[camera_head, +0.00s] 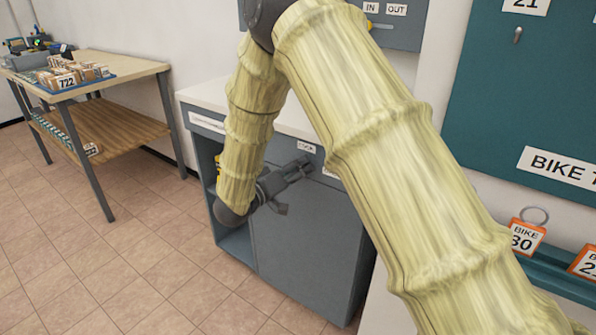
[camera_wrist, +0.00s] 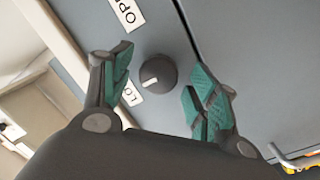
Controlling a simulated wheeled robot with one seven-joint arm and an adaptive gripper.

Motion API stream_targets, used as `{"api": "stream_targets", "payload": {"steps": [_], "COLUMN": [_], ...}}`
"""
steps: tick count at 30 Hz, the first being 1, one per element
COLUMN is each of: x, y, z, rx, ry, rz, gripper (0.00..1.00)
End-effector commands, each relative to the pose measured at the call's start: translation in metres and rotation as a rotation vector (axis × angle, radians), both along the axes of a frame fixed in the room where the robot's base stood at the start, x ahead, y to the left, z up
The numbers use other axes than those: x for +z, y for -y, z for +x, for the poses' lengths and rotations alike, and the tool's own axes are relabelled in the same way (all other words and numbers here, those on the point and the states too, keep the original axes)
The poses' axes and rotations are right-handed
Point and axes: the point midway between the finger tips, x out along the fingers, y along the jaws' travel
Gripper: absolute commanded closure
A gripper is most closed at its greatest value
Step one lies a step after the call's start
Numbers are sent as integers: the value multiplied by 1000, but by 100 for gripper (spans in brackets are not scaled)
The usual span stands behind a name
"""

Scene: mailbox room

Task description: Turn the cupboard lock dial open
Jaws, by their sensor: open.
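The grey cupboard (camera_head: 305,240) stands against the wall under a white top. Its round dark dial (camera_wrist: 158,73) shows in the wrist view between my gripper's fingers. The dial's white mark points down-left toward the label starting "LO" (camera_wrist: 131,92). A label starting "OP" (camera_wrist: 127,13) is up-left of the dial. My gripper (camera_wrist: 165,88) is open, with teal pads on both sides of the dial and visible gaps to it. In the head view my gripper (camera_head: 300,168) is at the cupboard's upper front, and the dial cannot be made out there.
A wooden table (camera_head: 120,62) with a blue tray of parcels stands at the left. A teal board (camera_head: 520,100) and a teal ledge with orange bike tags (camera_head: 528,236) are at the right. The tiled floor is clear.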

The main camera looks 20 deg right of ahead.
Motion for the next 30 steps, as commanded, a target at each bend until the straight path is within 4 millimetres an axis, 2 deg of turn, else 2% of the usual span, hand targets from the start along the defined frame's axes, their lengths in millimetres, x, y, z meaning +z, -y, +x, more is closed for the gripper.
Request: {"api": "stream_targets", "payload": {"steps": [11,18,30], "x": [0,0,1], "y": [4,4,3], "z": [2,2,2], "rx": [0,0,0], "ry": [0,0,43], "rz": [0,0,33], "gripper": [40,84,86]}}
